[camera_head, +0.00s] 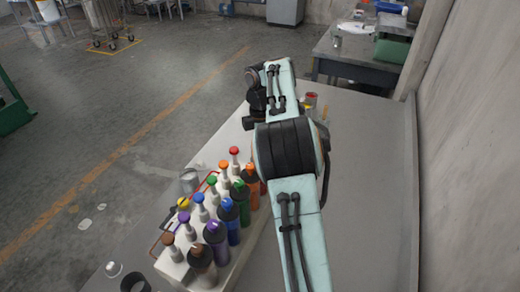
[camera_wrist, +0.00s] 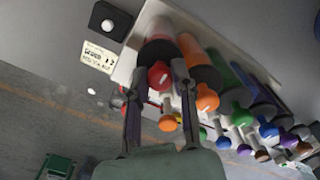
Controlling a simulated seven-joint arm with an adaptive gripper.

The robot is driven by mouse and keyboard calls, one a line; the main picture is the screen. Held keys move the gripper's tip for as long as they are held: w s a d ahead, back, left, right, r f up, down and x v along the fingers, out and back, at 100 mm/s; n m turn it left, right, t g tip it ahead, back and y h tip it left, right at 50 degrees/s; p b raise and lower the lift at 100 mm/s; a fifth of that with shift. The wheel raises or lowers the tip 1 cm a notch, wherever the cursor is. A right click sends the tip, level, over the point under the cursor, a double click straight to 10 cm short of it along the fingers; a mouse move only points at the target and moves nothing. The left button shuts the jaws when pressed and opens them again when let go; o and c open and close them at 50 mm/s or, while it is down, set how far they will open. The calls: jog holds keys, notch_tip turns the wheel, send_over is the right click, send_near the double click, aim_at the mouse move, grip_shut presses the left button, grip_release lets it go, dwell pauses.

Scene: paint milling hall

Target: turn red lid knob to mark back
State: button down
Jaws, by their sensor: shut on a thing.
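The red lid knob (camera_wrist: 160,75) sits on a dark collar of the red bottle at the end of the row in the wrist view. My gripper (camera_wrist: 158,78) has one finger on each side of the knob and is shut on it. A small pale line seems to show on the knob, but I cannot tell its direction surely. I cannot make out a mark on the bottle. In the head view my arm covers the gripper and most of this bottle.
Orange (camera_wrist: 207,98), green and other coloured-lid bottles stand close beside the red one. A pale rack (camera_head: 240,262) holds them in rows. A handwritten card (camera_wrist: 98,57) and a white round button (camera_wrist: 107,24) lie beside it. The table's right side (camera_head: 370,190) is clear.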

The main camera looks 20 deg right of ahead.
jog(key=c, duration=0.9)
grip_release()
notch_tip(320, 180, up, 12)
jog(key=shift+f, duration=0.1)
jog(key=shift+a, duration=0.15)
